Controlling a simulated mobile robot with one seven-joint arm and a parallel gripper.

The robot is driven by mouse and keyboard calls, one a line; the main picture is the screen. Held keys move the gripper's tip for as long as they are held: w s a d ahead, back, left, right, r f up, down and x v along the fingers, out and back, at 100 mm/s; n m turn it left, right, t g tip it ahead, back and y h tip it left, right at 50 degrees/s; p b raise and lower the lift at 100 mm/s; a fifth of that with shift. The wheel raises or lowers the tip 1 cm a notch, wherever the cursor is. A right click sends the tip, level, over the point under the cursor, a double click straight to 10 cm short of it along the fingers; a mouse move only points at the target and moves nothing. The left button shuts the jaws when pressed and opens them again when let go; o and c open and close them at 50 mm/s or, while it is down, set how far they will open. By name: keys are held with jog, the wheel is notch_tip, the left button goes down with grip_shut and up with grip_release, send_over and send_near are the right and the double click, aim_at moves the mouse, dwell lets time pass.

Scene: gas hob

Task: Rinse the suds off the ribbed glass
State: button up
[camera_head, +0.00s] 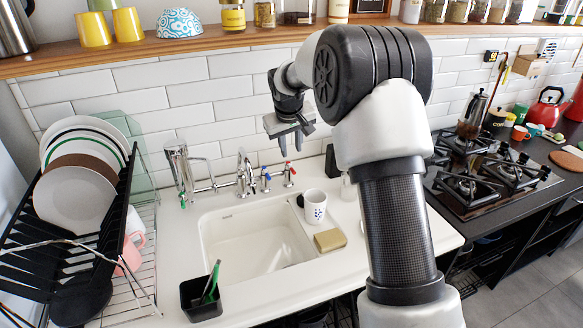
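I cannot make out a ribbed glass or suds in this view. The white sink (240,249) is in the middle, and its visible basin looks empty. The metal tap (243,175) stands behind it, with a blue-marked handle (265,179) and a red-marked handle (289,174) to its right. A white mug with blue marks (315,207) stands upright at the sink's right side. My gripper (291,146) points down above the tap handles, near the tiled wall. Its two fingers are apart with nothing between them. My arm hides part of the counter on the right.
A black dish rack (105,215) with plates stands at left. A black caddy (202,300) holding a green-handled item is at the sink's front left. A yellowish sponge (330,240) lies below the mug. A wooden shelf (200,43) runs above; the gas hob (490,180) is right.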

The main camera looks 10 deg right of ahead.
aim_at(293, 172)
jog(key=x, duration=1.1)
jog(key=shift+w+f+b, duration=0.1)
jog(key=shift+f+b, duration=0.05)
jog(key=shift+b, duration=0.2)
jog(key=shift+d, duration=0.1)
grip_shut()
